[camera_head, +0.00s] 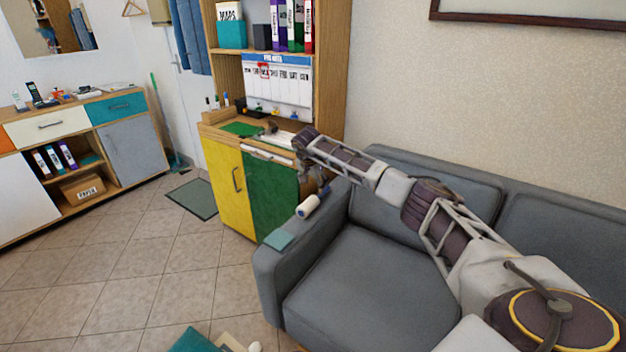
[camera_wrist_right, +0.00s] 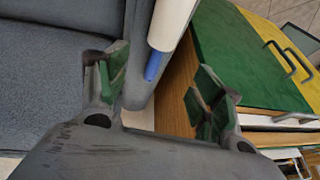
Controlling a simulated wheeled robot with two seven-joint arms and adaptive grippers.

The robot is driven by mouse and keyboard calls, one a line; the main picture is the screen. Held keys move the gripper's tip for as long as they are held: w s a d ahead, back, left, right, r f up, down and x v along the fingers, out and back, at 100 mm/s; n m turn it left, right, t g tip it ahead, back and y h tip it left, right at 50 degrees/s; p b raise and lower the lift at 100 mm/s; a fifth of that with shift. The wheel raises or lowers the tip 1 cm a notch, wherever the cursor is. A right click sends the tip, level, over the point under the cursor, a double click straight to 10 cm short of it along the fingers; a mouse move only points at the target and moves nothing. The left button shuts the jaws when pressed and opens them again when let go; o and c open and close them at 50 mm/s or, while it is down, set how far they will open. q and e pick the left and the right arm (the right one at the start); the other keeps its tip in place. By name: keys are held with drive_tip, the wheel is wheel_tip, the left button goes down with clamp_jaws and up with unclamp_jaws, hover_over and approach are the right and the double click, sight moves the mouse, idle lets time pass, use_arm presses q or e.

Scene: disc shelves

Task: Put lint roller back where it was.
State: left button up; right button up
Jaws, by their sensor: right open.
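The lint roller (camera_head: 308,206), a white cylinder with a blue end, is at the grey sofa's armrest (camera_head: 283,262), close to the cabinet side. It also shows in the right wrist view (camera_wrist_right: 171,25), at the top, with its blue end toward the gap between the fingers. My right gripper (camera_head: 315,182) points down just above the roller. In the wrist view my right gripper (camera_wrist_right: 160,78) is open, with green-padded fingers apart and nothing clamped between them. I cannot tell whether a finger touches the roller. My left gripper is out of view.
A wooden cabinet with a yellow door (camera_head: 228,183) and a green door (camera_head: 270,195) stands beside the sofa, its desk top holding papers and small items. Shelves with binders (camera_head: 292,25) rise behind. A teal pad (camera_head: 279,239) lies on the armrest. The sofa seat is clear.

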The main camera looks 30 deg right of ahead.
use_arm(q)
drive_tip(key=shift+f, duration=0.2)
use_arm(e)
drive_tip(key=shift+s+r, duration=0.15)
drive_tip(key=shift+r, duration=0.15)
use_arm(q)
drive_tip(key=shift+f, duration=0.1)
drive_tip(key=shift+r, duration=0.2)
use_arm(e)
drive_tip(key=shift+a, duration=0.1)
